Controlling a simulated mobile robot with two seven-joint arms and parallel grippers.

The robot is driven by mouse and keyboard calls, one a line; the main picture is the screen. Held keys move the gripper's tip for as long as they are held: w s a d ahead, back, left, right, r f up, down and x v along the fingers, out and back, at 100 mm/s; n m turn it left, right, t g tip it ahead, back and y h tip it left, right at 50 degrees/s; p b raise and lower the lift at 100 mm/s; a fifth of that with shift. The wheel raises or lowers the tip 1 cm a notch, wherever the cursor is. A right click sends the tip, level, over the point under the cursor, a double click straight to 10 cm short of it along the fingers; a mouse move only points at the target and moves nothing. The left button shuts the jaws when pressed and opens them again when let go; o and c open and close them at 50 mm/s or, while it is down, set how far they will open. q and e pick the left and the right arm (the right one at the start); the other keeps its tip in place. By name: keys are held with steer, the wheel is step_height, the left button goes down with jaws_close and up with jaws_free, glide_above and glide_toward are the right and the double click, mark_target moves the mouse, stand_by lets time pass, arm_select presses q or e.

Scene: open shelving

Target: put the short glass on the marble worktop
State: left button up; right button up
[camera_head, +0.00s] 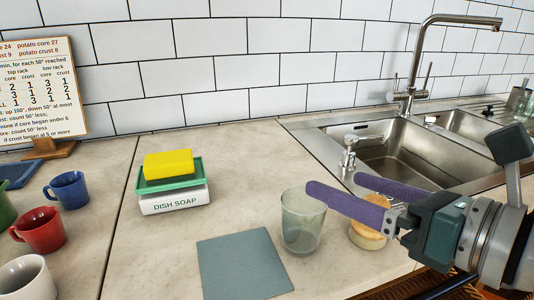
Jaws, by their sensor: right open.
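The short glass (302,232) is clear and faintly green. It stands upright on the pale marble worktop (240,140), just right of a grey-blue square mat (243,265). My right gripper (333,188) comes in from the right with its two purple fingers apart, pointing left. The tip of the nearer finger overlaps the glass's rim in the picture; I cannot tell whether it touches. My left gripper is out of view.
A jar (368,234) with a light lid stands right of the glass, below the fingers. A steel sink (390,155) with a tall tap (412,80) lies behind. A dish soap box (175,200) with a yellow sponge (168,164) is left. Several mugs, including a red one (38,230), stand far left.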

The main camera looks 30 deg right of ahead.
steer(key=d+r+m+h, duration=0.3)
steer(key=m+h, duration=0.2)
steer(key=m, duration=0.5)
steer(key=d+r+m+h, duration=0.3)
steer(key=d+m+h, duration=0.1)
steer(key=m, duration=0.6)
steer(key=s+a+f+m+g+y, duration=0.8)
steer(key=s+a+f+m+g, duration=0.4)
steer(key=s+a+f, duration=0.1)
steer(key=shift+s+a+f, duration=0.3)
steer(key=shift+a+f, duration=0.6)
steer(key=shift+a, duration=0.15)
steer(key=shift+s+d, duration=0.1)
